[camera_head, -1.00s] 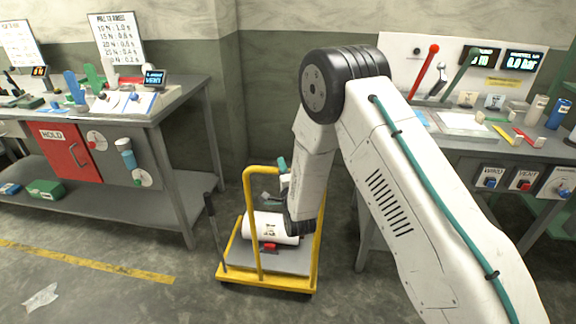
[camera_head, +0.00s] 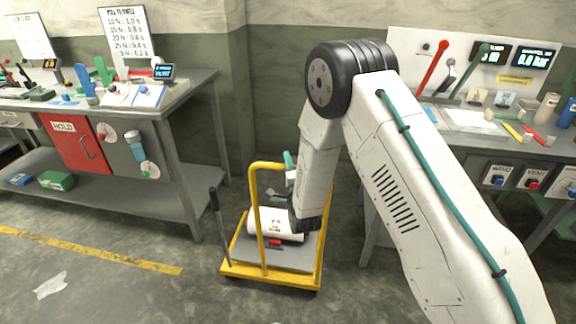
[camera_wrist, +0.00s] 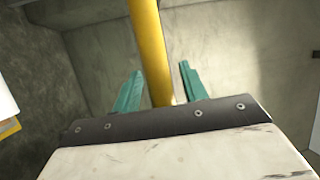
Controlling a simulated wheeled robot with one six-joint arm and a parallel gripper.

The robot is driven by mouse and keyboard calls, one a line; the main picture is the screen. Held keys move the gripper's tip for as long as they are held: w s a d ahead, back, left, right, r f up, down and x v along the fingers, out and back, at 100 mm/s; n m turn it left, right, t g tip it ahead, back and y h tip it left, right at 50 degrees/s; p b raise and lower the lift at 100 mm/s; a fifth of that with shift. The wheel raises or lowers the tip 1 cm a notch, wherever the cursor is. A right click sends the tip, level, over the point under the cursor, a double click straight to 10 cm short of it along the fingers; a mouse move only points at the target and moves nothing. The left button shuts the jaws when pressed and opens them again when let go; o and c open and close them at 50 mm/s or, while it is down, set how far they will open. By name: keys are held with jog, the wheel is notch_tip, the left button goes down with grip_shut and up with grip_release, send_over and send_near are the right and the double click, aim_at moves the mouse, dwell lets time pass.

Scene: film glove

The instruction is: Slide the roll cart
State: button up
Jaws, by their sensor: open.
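The roll cart (camera_head: 245,268) is a low yellow platform with a grey deck and an upright yellow handle frame (camera_head: 258,225). A white roll (camera_head: 275,225) lies on its deck, partly hidden by my arm. My gripper (camera_wrist: 155,90) has teal fingers spread apart in the wrist view, with a yellow bar (camera_wrist: 150,50) of the cart between them. I cannot tell whether the fingers touch the bar. In the head view my gripper is mostly hidden behind my arm and the frame, with a bit of teal (camera_head: 289,160) showing above the roll.
A grey workbench (camera_head: 185,95) with a red HOLD door (camera_head: 75,145) stands at the left. Another bench (camera_head: 455,145) with levers and displays stands at the right. A black lever (camera_head: 215,220) rises at the cart's left. Open floor with a yellow line (camera_head: 110,257) lies front left.

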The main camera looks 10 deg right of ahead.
jog(key=v, duration=0.7)
jog(key=shift+s, duration=0.35)
notch_tip(320, 180, down, 10)
jog(key=s+n+g, duration=0.2)
jog(key=n+g, duration=0.3)
jog(key=g, duration=0.2)
jog(key=s+n+g, duration=0.4)
jog(key=g, duration=0.1)
jog(key=s+d+r+n+g, duration=0.2)
jog(key=s+d+r, duration=0.3)
jog(key=s+r, duration=0.6)
jog(key=s+d+r+n+g+h, duration=0.1)
jog(key=s+d+r, duration=0.4)
jog(key=s+r, duration=0.7)
jog(key=s+d+r+n+g, duration=0.3)
jog(key=s+d+r+n, duration=0.1)
jog(key=s+r, duration=0.7)
jog(key=shift+s+d+r+g+h, duration=0.15)
jog(key=shift+d+r+g+h, duration=0.2)
jog(key=shift+d+r, duration=0.2)
